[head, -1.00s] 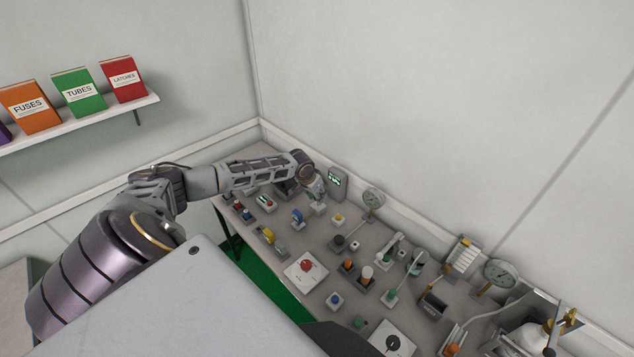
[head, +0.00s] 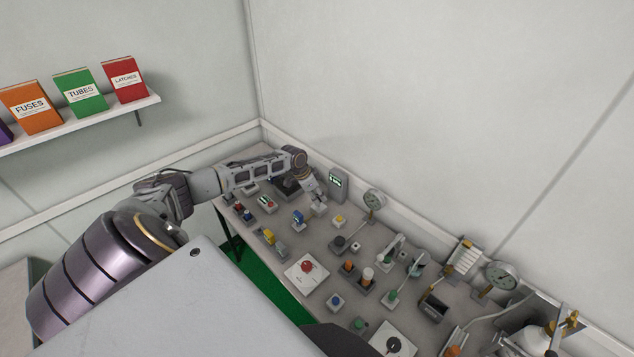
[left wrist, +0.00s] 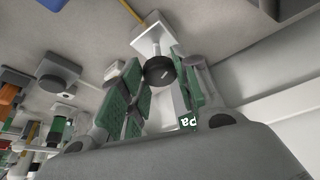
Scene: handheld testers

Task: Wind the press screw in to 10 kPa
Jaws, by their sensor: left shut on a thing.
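The press screw's dark round knob (left wrist: 160,72) shows in the left wrist view, in front of a pale square block (left wrist: 150,36). My left gripper (left wrist: 157,63) has its green-padded fingers on either side of the knob and is shut on it. In the head view my left gripper (head: 318,206) is at the far part of the bench, and it hides the knob. A grey display (head: 338,184) with green characters stands just behind it; its reading is too small to make out. In the left wrist view, part of a green display (left wrist: 188,123) shows "Pa" upside down. My right gripper is out of view.
The grey bench (head: 262,218) holds many small testers. A yellow button box (head: 339,220) and a round dial gauge (head: 374,199) stand right of my left gripper. A blue switch (head: 298,217) stands nearer. A red-knobbed white panel (head: 306,268) lies toward the front edge.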

